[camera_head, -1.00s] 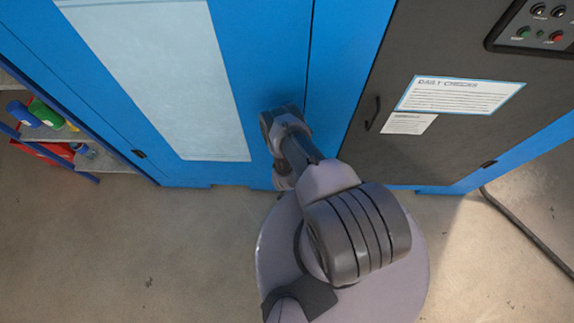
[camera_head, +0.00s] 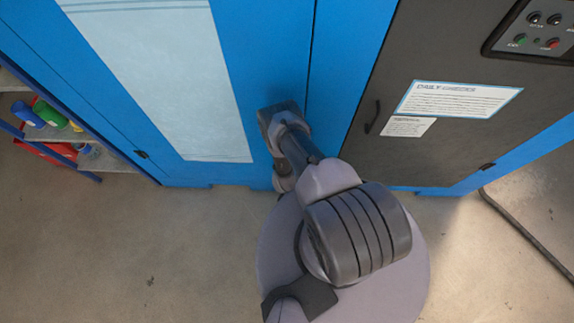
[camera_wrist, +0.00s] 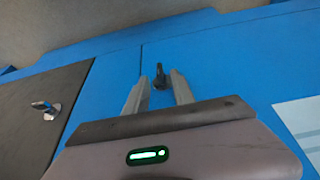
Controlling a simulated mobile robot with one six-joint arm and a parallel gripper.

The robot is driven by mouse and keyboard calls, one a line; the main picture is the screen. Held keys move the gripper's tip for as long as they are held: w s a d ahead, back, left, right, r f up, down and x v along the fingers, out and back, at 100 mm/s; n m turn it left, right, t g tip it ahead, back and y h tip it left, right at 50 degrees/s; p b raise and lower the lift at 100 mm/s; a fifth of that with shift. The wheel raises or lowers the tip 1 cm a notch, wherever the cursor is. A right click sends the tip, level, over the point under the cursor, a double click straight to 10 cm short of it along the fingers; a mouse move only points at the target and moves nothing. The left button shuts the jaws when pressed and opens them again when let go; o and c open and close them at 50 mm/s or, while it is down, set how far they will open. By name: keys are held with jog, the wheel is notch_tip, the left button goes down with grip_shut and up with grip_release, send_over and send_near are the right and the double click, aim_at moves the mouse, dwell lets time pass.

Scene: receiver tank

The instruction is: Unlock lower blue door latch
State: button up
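The blue door (camera_head: 265,55) with a pale panel fills the left and middle of the head view. In the wrist view the lower latch (camera_wrist: 159,75) is a small dark piece on the blue door (camera_wrist: 215,60). My gripper (camera_wrist: 159,84) is open, with one finger on each side of the latch. The latch shows between the fingertips; I cannot tell whether they touch it. In the head view my arm reaches to the blue door's lower right part and hides the latch and the fingers.
A dark grey door (camera_head: 400,80) with a handle (camera_head: 372,116), paper notices and a button panel (camera_head: 535,30) stands to the right. A shelf (camera_head: 75,130) with bottles is at the left. A cable (camera_head: 530,235) lies on the right floor. Open floor (camera_head: 120,240) lies in front.

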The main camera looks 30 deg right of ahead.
jog(key=p+v, duration=0.6)
jog(key=v, duration=0.8)
jog(key=shift+r+p, duration=0.3)
jog(key=shift+r, duration=0.15)
jog(key=shift+s, duration=0.1)
